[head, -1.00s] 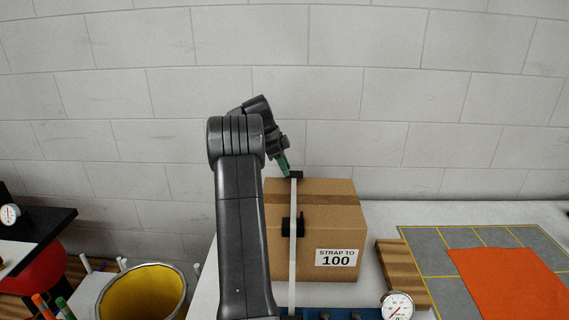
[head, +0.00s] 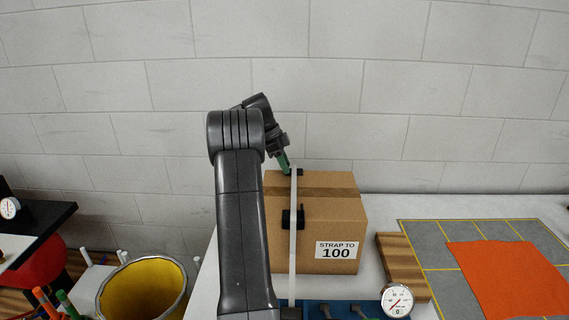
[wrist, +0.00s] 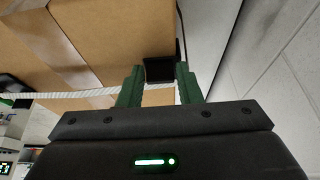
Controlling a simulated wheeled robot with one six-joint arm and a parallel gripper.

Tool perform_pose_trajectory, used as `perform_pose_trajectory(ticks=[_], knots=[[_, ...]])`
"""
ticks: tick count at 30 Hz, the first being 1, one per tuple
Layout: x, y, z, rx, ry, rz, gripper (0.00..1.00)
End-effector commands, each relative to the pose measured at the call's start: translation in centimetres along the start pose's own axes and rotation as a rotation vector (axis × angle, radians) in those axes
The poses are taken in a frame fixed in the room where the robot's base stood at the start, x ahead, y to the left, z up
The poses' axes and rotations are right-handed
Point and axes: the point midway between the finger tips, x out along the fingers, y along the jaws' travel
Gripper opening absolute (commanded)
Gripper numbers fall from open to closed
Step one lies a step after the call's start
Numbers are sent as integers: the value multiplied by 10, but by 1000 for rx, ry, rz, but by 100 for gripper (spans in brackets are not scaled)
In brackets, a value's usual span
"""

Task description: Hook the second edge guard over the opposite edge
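The cardboard box (head: 333,222) stands on the table, with a white strap (head: 293,260) running up its front. The second black edge guard (head: 297,172) is at the far top edge. My gripper (head: 287,168) reaches over the box to that far guard.
A wooden block (head: 402,265), a round dial gauge (head: 397,300) and a grey mat with an orange cloth (head: 510,277) lie right of the box. A yellow-lined bin (head: 142,292) stands at left. The wall (wrist: 280,80) is close behind the box.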

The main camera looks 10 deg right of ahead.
Motion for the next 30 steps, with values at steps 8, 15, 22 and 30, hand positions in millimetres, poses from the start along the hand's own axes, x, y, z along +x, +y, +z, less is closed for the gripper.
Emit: perform_pose_trajectory(ticks=[8, 15, 22, 30], knots=[[0, 0, 0, 0, 0, 0, 52], [-9, -1, 0, 0, 0, -2, 52], [-56, -1, 1, 1, -1, -7, 52], [-110, -1, 1, 0, -1, -3, 52]])
